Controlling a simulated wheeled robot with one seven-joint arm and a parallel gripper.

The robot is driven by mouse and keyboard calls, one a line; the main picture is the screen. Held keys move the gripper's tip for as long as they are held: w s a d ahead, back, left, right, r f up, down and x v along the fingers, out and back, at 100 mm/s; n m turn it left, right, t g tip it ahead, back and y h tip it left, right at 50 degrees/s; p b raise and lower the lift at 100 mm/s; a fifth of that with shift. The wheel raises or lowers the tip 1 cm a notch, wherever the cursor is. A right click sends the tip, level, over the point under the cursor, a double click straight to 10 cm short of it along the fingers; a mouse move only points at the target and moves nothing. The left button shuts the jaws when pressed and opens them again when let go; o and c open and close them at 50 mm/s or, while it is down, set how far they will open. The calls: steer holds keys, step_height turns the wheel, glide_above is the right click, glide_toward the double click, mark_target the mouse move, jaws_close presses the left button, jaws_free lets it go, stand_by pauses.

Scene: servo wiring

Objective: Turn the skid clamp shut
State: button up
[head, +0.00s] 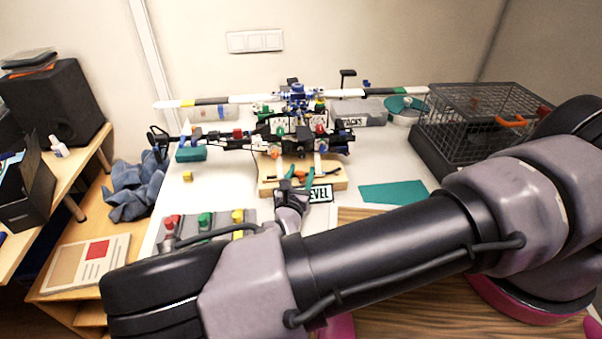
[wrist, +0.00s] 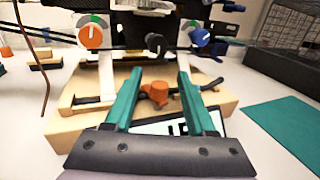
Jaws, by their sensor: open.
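The skid clamp shows in the wrist view as an orange knob (wrist: 160,94) on the wooden stand (wrist: 60,132), between the white skids of the model helicopter (head: 298,115). An orange part, probably the same knob, shows in the head view (head: 275,178). My gripper (wrist: 155,76) is open, its two teal fingers apart and empty. In the wrist view the knob appears between the fingers, with gaps on both sides. Whether the fingers are level with it or above it is hard to tell. In the head view my gripper (head: 299,172) is over the stand (head: 338,183).
A LEVEL card (head: 319,194) lies at the stand's front. Orange (wrist: 92,36) and blue (wrist: 200,37) dials are above it. Red, green and yellow knobs (head: 204,218) are at front left. A wire cage (head: 480,120) stands right. The teal mat (head: 393,192) is bare.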

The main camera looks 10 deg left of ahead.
jaws_close()
steer(key=shift+h, duration=0.3)
steer(key=shift+m+g+h, duration=0.5)
steer(key=shift+m+h, duration=1)
steer(key=shift+h, duration=0.5)
jaws_free()
steer(key=v, duration=1)
steer(key=shift+s+a, duration=0.2)
steer(key=shift+s, duration=0.15)
